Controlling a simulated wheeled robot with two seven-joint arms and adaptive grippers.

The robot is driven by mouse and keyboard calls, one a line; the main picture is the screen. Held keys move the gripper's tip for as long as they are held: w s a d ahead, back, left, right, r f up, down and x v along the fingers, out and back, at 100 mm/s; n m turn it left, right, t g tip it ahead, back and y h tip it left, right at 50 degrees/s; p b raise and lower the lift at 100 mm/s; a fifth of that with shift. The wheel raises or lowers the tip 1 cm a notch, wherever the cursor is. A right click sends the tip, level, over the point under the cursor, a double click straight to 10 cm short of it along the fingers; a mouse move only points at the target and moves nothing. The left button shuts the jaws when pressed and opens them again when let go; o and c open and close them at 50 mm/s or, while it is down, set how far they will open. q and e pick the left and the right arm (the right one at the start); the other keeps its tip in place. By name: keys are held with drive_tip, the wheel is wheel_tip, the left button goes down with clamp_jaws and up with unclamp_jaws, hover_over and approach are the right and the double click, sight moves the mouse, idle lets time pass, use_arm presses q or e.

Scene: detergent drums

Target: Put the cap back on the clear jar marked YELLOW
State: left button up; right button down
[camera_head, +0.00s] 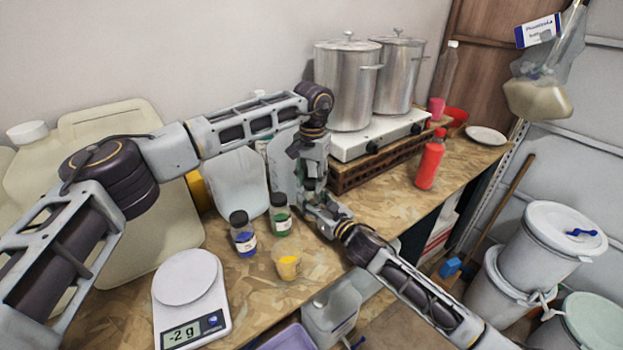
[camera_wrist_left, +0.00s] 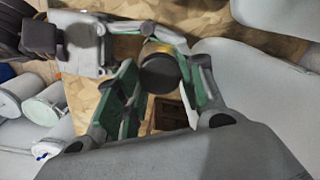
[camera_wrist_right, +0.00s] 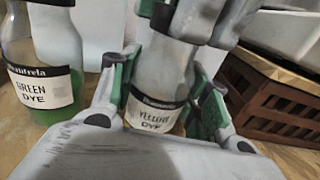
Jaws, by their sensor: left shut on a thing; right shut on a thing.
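The clear jar marked YELLOW DYE (camera_wrist_right: 160,100) stands upright in the right wrist view, with little or no dye visible inside. My right gripper (camera_wrist_right: 165,98) is shut around its body; it also shows in the head view (camera_head: 322,210). The dark round cap (camera_wrist_left: 160,73) is between the green-padded fingers of my left gripper (camera_wrist_left: 158,78), which is shut on it. In the right wrist view the cap (camera_wrist_right: 165,15) is at the jar's mouth, directly above the neck. The fingers hide the rim, so I cannot tell whether the cap is seated. My left gripper (camera_head: 309,168) comes down from above in the head view.
A green dye jar (camera_head: 280,216) and a blue dye jar (camera_head: 243,236), both capped, stand left of my grippers. A cup of yellow powder (camera_head: 288,264) is in front. A scale (camera_head: 190,300) reads -2 g. A wooden crate (camera_head: 380,165) under a hotplate is close on the right.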

use_arm(q)
drive_tip(key=m, duration=0.4)
idle(0.4)
drive_tip(key=o, duration=0.6)
drive_tip(key=shift+o, duration=0.2)
drive_tip(key=shift+r, duration=0.15)
drive_tip(key=shift+r, duration=2.15)
drive_tip(key=shift+c, duration=0.2)
